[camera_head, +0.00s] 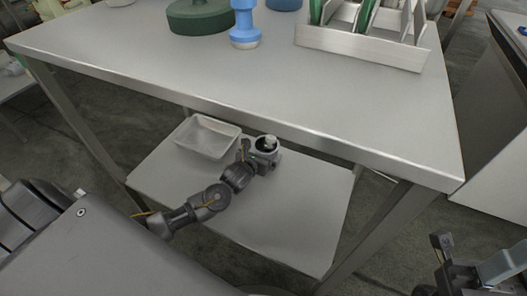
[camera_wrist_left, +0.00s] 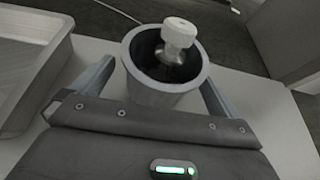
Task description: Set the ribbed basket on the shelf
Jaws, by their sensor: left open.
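A pale rectangular tray or basket (camera_head: 207,137) with raised walls stands on the lower shelf (camera_head: 290,215); I cannot make out ribs on it. Its near corner shows at the left edge of the left wrist view (camera_wrist_left: 25,70). My left gripper (camera_head: 264,151) is low over the shelf, just right of this basket. In the left wrist view its fingers (camera_wrist_left: 155,88) are open, one on each side of a grey cup (camera_wrist_left: 160,92). A white-capped metal piece (camera_wrist_left: 178,40) stands in the cup. My right gripper (camera_head: 442,262) is at the lower right, its jaws unclear.
The table top (camera_head: 190,68) overhangs the lower shelf. On it are a green round object (camera_head: 200,17), a blue knobbed object (camera_head: 244,25) and a metal rack (camera_head: 362,48). Table legs (camera_head: 375,235) bound the shelf. The shelf's front right part is clear.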

